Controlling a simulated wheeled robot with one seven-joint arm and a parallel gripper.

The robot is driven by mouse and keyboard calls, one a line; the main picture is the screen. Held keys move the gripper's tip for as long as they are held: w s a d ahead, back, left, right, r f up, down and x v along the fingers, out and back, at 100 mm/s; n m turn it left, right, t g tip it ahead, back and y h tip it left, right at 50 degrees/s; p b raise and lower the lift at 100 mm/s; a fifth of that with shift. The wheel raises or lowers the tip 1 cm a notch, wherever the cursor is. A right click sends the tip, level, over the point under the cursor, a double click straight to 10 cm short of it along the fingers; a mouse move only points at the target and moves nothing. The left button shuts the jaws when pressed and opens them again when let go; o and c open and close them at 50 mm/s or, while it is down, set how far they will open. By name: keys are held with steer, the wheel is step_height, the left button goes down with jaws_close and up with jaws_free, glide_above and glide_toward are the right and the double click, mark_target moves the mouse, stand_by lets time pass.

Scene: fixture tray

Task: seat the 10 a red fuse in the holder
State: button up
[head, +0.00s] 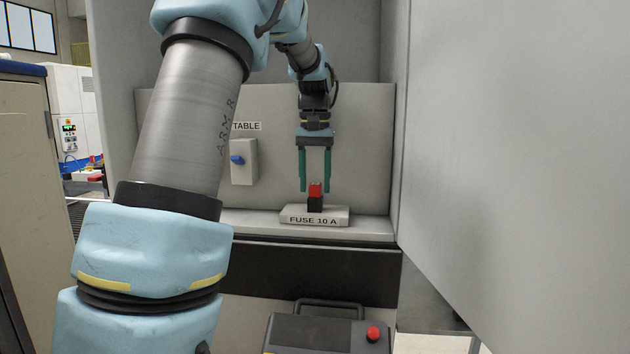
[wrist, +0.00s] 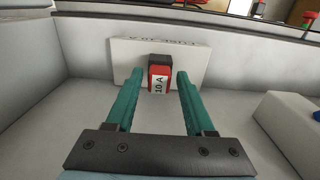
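The red fuse (head: 315,189) stands upright over a black block (head: 315,205), seemingly the holder, on a pale base labelled FUSE 10 A (head: 330,216). I cannot tell how deep the fuse sits. In the wrist view the fuse (wrist: 159,82) shows a white 10 A label, with black behind its top edge. My gripper (head: 315,190) points down from above, its teal fingers parted. In the wrist view my gripper (wrist: 159,74) has one fingertip on each side of the fuse, with a gap on both sides. Nothing is held.
A pale switch box (head: 243,162) with a blue knob is on the back panel, left of the gripper. A large grey panel (head: 520,150) closes off the right side. A dark case with a red button (head: 373,334) sits below the shelf. The shelf around the base is clear.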

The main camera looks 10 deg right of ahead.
mark_target(315, 184)
steer(key=shift+o, duration=0.9)
steer(key=shift+r, duration=0.15)
step_height(315, 184, up, 10)
steer(key=b, duration=0.1)
steer(key=shift+r+b, duration=0.25)
steer(key=shift+b, duration=0.1)
